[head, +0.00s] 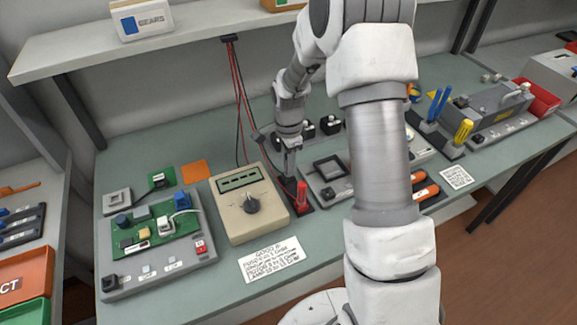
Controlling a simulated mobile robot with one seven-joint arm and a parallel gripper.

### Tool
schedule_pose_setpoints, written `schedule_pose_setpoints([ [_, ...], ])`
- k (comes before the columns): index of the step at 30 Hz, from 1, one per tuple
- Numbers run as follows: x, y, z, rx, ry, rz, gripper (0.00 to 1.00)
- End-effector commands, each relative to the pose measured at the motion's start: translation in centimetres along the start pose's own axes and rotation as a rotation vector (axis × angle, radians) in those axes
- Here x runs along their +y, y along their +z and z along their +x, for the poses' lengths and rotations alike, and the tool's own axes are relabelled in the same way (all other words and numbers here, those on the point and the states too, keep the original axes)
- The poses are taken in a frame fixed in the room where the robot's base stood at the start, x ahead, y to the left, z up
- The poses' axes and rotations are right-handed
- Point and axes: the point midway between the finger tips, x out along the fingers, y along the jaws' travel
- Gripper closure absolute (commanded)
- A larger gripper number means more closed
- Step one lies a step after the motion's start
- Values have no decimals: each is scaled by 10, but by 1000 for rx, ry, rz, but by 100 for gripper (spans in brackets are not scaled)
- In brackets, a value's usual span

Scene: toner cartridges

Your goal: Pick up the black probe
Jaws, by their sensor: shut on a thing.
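My gripper (290,168) points down at the right side of the beige meter (232,222), low over the workbench. It is shut on a slim dark thing, which looks like the black probe (290,187); the fingers hide most of it. The red probe (302,193) stands upright just right of the fingertips, close to them. Whether the black probe's lower end is still in its holder is too small to tell. Red and black leads (238,100) hang from a clip under the shelf behind.
A grey tray with a green circuit board (150,238) lies left of the meter. A grey fixture (327,172) stands to the right, partly behind my arm. A printed card (271,258) lies in front. A shelf (75,50) overhangs the back.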

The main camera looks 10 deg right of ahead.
Motion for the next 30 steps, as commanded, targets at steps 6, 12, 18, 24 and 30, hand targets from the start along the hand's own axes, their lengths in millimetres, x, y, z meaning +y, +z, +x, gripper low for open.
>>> schedule_pose_setpoints([
  [6,0,0,0,0,0,0,100],
  [12,0,0,-2,0,-1,0,100],
  [18,-1,0,-17,1,-4,0,100],
  [24,11,-7,-50,2,-2,4,100],
  [30,49,-28,-75,2,-3,5,100],
])
